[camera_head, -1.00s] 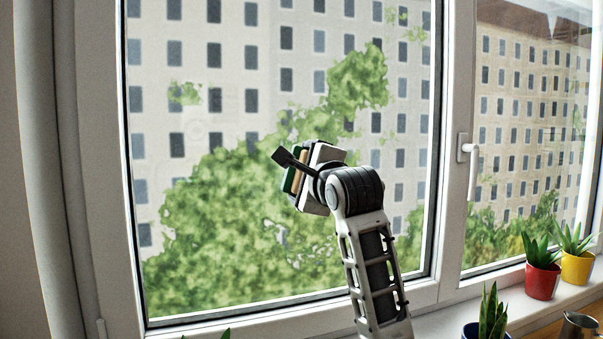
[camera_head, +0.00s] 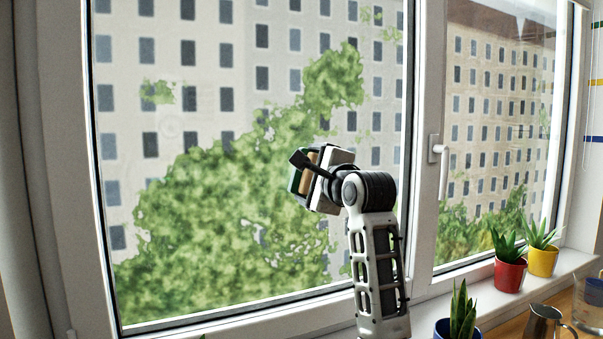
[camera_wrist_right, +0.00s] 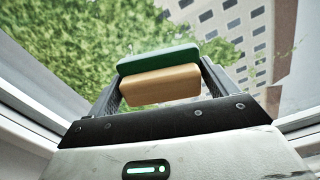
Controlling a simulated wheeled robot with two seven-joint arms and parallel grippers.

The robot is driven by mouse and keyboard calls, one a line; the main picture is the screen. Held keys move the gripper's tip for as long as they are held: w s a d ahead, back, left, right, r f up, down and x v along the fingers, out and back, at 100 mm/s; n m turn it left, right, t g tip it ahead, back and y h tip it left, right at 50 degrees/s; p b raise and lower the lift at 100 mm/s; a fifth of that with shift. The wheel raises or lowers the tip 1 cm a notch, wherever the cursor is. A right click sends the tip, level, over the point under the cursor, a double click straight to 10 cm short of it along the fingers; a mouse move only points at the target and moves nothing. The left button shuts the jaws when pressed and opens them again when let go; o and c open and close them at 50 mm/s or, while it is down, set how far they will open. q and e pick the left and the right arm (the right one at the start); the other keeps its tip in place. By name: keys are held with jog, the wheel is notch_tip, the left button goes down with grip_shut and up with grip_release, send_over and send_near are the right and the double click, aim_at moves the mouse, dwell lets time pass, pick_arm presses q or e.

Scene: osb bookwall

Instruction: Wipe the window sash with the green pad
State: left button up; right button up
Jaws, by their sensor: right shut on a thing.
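The green pad (camera_wrist_right: 158,60) has a green layer on a tan backing. It sits between the two fingers of my right gripper (camera_wrist_right: 160,84), which is shut on it. The pad also shows edge-on in the head view (camera_head: 295,179), with my right gripper (camera_head: 309,172) in front of the left pane of the window. The window sash (camera_head: 419,120) is a white frame around that pane. I cannot tell whether the pad touches the glass. In the wrist view the green face points outward, toward the window. My left gripper is not in view.
A white window handle (camera_head: 442,165) is on the frame right of my gripper. The sill holds a red pot (camera_head: 510,275), a yellow pot (camera_head: 543,261) and a blue pot (camera_head: 450,329) with plants. A metal jug (camera_head: 541,322) stands at the lower right.

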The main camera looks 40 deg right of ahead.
jog(key=shift+s+d+p, duration=0.2)
jog(key=shift+d+p, duration=0.05)
jog(key=shift+d, duration=0.65)
jog(key=shift+s+d+p, duration=0.2)
jog(key=shift+d, duration=0.7)
jog(key=shift+p+v, duration=0.3)
jog(key=shift+v, duration=2.7)
jog(key=shift+a, duration=0.1)
jog(key=v, duration=0.3)
